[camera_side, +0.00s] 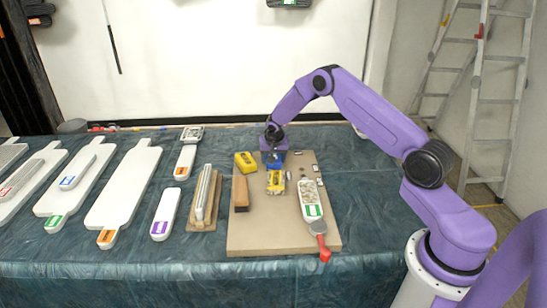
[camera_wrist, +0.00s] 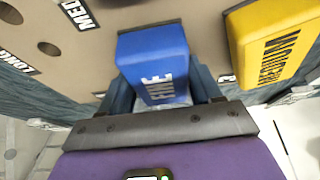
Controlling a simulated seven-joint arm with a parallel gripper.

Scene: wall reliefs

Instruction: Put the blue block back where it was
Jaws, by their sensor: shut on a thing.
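The blue block (camera_wrist: 153,55), lettered FINE, sits between the fingers of my gripper (camera_wrist: 163,90) in the wrist view. My gripper is shut on it. In the side view my gripper (camera_side: 273,150) points down over the far part of a tan board (camera_side: 270,232). The blue block (camera_side: 275,165) shows there just below it. Whether the block touches the board is hard to tell. A dark round hole and the labels MED and LONG show on the board in the wrist view.
A yellow block (camera_side: 245,162) lies close to the left of the blue one; it also shows in the wrist view (camera_wrist: 275,45). A yellow-and-silver item (camera_side: 276,182), a brown block (camera_side: 240,193) and a green-labelled tray (camera_side: 312,202) lie on the board. White paddles (camera_side: 125,187) are at left.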

